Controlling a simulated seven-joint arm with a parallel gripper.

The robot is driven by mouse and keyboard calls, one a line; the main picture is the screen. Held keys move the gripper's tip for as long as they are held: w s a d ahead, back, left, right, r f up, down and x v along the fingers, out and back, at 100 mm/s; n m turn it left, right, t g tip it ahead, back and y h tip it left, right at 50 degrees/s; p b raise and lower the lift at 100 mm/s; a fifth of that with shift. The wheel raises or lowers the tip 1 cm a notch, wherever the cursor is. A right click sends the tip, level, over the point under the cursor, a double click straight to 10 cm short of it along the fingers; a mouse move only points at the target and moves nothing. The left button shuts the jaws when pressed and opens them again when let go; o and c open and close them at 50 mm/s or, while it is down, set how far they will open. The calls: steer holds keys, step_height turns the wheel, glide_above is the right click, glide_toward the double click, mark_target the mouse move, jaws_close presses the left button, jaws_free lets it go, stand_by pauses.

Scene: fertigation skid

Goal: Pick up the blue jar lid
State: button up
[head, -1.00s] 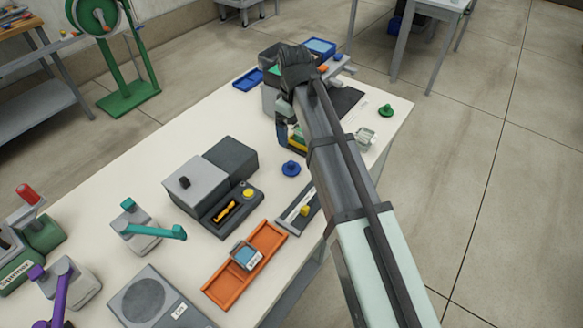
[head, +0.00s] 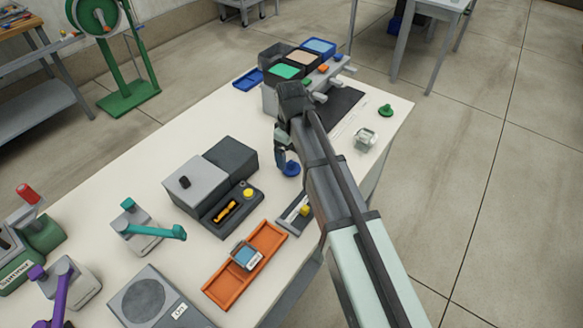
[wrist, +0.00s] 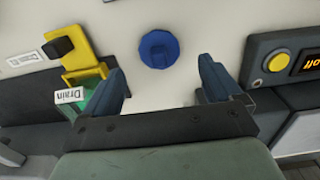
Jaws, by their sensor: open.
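The blue jar lid (head: 291,169) lies on the white table, round with a raised knob; my gripper partly covers it in the head view. In the wrist view the blue jar lid (wrist: 159,49) is whole, just beyond my fingertips and roughly midway between them. My gripper (wrist: 160,83) is open and empty, its two blue-grey fingers apart. In the head view my gripper (head: 283,155) is over the table at the lid's near-back side. The fingers do not appear to touch the lid.
A grey box with a yellow button (head: 248,194) stands left of the lid. A yellow bracket with a green part labelled Drain (wrist: 86,60) is left in the wrist view. An orange tray (head: 228,288) lies toward the front. A green knobbed piece (head: 386,110) sits at the back right.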

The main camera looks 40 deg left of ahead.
mark_target(291, 162)
steer(key=shift+d+f, duration=0.1)
steer(key=shift+f, duration=2.4)
steer(key=c, duration=1.1)
steer(key=shift+r, duration=0.15)
step_height(291, 162, up, 14)
steer(key=shift+r, duration=0.2)
steer(key=shift+w, duration=0.1)
